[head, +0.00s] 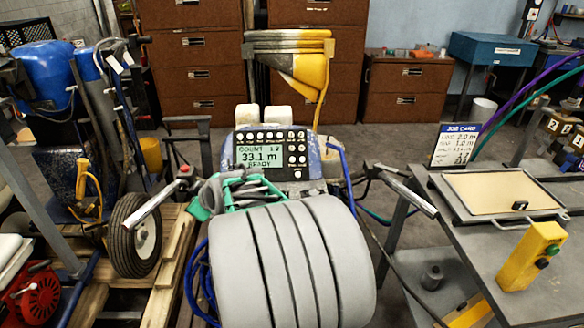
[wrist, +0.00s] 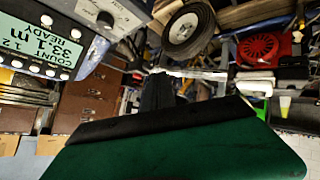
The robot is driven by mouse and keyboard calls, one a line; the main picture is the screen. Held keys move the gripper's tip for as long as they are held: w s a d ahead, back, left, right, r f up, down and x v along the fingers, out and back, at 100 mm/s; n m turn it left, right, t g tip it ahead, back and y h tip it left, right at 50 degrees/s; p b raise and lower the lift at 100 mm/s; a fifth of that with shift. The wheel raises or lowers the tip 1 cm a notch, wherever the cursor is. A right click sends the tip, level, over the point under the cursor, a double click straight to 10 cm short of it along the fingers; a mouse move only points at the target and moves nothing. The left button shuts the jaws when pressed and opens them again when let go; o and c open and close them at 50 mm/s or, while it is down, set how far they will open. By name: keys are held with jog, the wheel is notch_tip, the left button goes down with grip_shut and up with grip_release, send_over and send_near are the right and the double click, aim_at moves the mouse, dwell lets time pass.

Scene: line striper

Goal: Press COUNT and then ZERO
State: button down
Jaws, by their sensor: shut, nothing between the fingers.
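The striper's control panel (head: 270,153) faces me in the middle of the head view. Its lit screen (head: 258,157) reads COUNT 1 2, 33.1 m, READY; the screen also shows, tilted, in the wrist view (wrist: 42,43). White round buttons run above the screen and down its right side, with labels too small to read, so I cannot pick out COUNT or ZERO. My green gripper (head: 237,181) is just in front of the panel's lower left part. In the wrist view its dark fingers (wrist: 159,92) are together and empty, apart from the visible buttons.
Handlebars spread on both sides of the panel. A steel table (head: 545,290) at right bears a job card (head: 455,145), a tray (head: 505,192) and a yellow button box (head: 532,257). A wheel (head: 135,227) and wooden pallet stand at left.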

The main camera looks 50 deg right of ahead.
aim_at(292, 160)
jog(key=s+d+t+h+b, duration=0.1)
jog(key=s+d+h, duration=0.2)
jog(key=d, duration=0.7)
jog(key=s+d+r+t+h+b, duration=0.1)
jog(key=s+d+h, duration=0.1)
jog(key=d, duration=0.8)
jog(key=s+d+r+t+h+b, duration=0.1)
jog(key=s+d+h, duration=0.2)
jog(key=d, duration=0.8)
jog(key=shift+s+m+h+b, duration=0.3)
jog(key=shift+s+h, duration=0.05)
jog(key=shift+h, duration=0.45)
jog(key=w+d+f, duration=0.1)
jog(key=f, duration=0.1)
jog(key=w+d+f+b, duration=0.1)
jog(key=w+d+f, duration=0.1)
jog(key=f, duration=0.1)
jog(key=shift+w+d+f+b, duration=0.15)
jog(key=shift+d+f+b, duration=0.15)
jog(key=shift+b, duration=0.05)
jog(key=shift+w+d+f+b, duration=0.3)
jog(key=shift+d+f+b, duration=0.1)
jog(key=shift+b, duration=0.2)
jog(key=shift+w+d, duration=0.15)
jog(key=shift+f+b, duration=0.1)
jog(key=shift+b, duration=0.2)
